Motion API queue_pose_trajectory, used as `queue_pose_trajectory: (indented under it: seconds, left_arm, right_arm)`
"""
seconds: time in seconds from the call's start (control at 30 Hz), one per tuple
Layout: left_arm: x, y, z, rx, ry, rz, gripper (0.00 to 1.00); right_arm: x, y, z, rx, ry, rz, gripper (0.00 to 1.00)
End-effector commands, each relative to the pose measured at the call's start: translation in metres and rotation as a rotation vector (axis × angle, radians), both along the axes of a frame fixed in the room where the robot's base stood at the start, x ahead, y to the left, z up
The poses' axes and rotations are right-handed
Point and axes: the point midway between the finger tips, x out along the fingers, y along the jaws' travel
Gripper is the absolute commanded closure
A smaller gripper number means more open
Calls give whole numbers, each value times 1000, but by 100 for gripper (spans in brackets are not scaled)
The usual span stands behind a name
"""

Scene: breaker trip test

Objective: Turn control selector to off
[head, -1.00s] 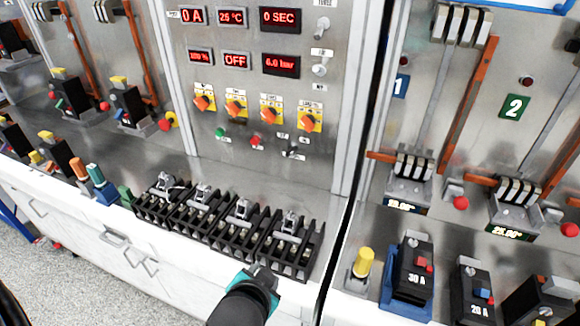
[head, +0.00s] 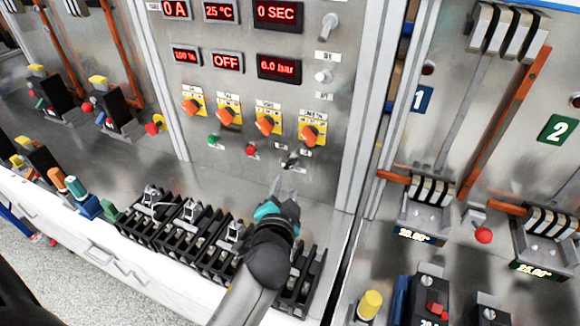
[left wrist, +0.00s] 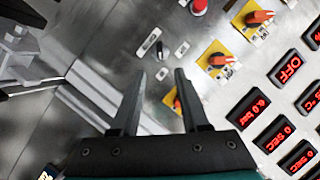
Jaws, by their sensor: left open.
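The upright metal panel carries a row of orange selector knobs on yellow plates; the rightmost knob (head: 309,135) is the nearest to my gripper. Below it is a small black switch lever (head: 291,160) with a pale label plate. The labels are too small to read, so I cannot tell which is the control selector. My left gripper (head: 284,184) is open and empty, just below and in front of the black lever. In the left wrist view the lever (left wrist: 158,50) shows beyond the open fingers (left wrist: 160,76), and one orange knob is partly hidden behind the right finger.
Black terminal blocks (head: 190,222) line the counter below, partly hidden by my left arm. A green button (head: 213,139) and a red button (head: 251,150) sit left of the lever. Red displays (head: 228,62) are above, one reading OFF. A metal post (head: 385,120) edges the panel at right.

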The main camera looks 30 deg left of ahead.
Motion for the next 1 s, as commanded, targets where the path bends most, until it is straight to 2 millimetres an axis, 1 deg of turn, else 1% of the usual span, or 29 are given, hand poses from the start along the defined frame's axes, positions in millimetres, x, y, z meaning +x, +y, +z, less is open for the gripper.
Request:
queue_pose_trajectory:
  seconds: [0.03,0.3,0.5,0.7,1.0]
  left_arm:
    - [9,3,-2,4,-1,0,55]
    - [48,17,-14,1,0,0,55]
    - [73,26,-21,0,-1,1,55]
    - [87,31,-26,-1,0,0,55]
    - [91,33,-28,-1,0,0,55]
  right_arm:
    - [1,0,1,-1,-2,0,50]
    - [16,1,2,1,-25,0,50]
    - [18,1,1,2,-29,-1,50]
    - [18,1,0,2,-29,-1,50]
    - [17,1,0,3,-28,-1,50]
